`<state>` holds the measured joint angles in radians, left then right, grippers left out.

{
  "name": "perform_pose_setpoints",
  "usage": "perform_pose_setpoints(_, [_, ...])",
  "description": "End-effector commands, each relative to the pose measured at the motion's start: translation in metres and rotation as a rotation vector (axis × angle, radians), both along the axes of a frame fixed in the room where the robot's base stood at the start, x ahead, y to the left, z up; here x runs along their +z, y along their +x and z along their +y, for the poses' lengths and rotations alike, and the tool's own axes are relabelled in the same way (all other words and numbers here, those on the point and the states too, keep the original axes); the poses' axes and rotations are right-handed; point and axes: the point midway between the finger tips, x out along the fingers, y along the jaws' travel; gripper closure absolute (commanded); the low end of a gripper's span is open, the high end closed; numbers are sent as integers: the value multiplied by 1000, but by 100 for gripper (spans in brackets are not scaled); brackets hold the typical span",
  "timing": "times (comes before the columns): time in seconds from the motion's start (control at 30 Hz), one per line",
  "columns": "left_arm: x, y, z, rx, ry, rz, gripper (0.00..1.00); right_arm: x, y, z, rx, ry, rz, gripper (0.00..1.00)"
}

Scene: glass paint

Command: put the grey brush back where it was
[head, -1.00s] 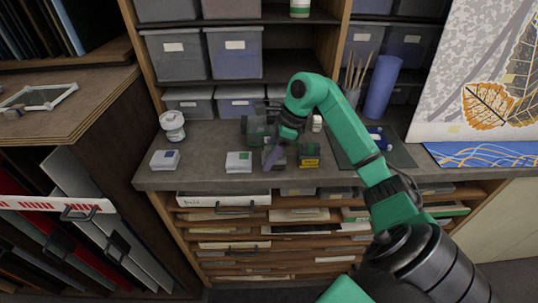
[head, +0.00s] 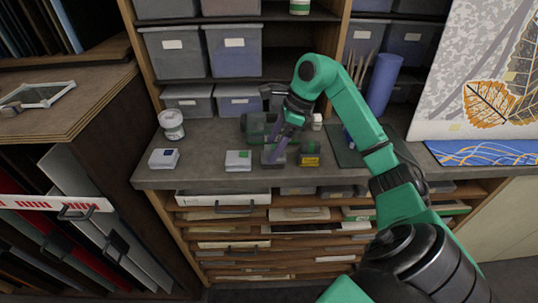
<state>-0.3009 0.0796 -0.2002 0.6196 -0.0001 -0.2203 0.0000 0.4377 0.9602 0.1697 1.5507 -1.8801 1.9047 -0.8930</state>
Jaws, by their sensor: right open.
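My right gripper (head: 290,122) is open, fingers pointing down, over the middle of the grey worktop. A slim purple-grey stick, which looks like the brush (head: 280,145), leans just below the fingers. Its lower end is at a small dark holder (head: 267,160) near the front edge; I cannot tell whether it stands inside the holder or against it. The upper end is close to the fingers, and any contact is too small to make out. My left gripper is not in view.
A dark green container (head: 257,127) stands behind. A yellow-labelled dark block (head: 310,156) is right of the holder, a white box (head: 238,160) left of it.

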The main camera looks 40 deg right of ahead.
Motion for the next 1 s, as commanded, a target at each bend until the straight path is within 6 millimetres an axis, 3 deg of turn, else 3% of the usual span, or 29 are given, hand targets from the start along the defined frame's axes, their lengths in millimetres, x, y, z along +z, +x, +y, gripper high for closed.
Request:
perform_pose_setpoints(0.2, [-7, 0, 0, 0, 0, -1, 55, 55, -14, -19, -4, -3, -4, 16])
perform_pose_setpoints(0.33, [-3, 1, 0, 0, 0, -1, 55, 74, -18, -25, -2, 0, -2, 16])
perform_pose_setpoints(1.0, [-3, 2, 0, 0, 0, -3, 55, 77, -20, -26, 0, 1, -1, 16])
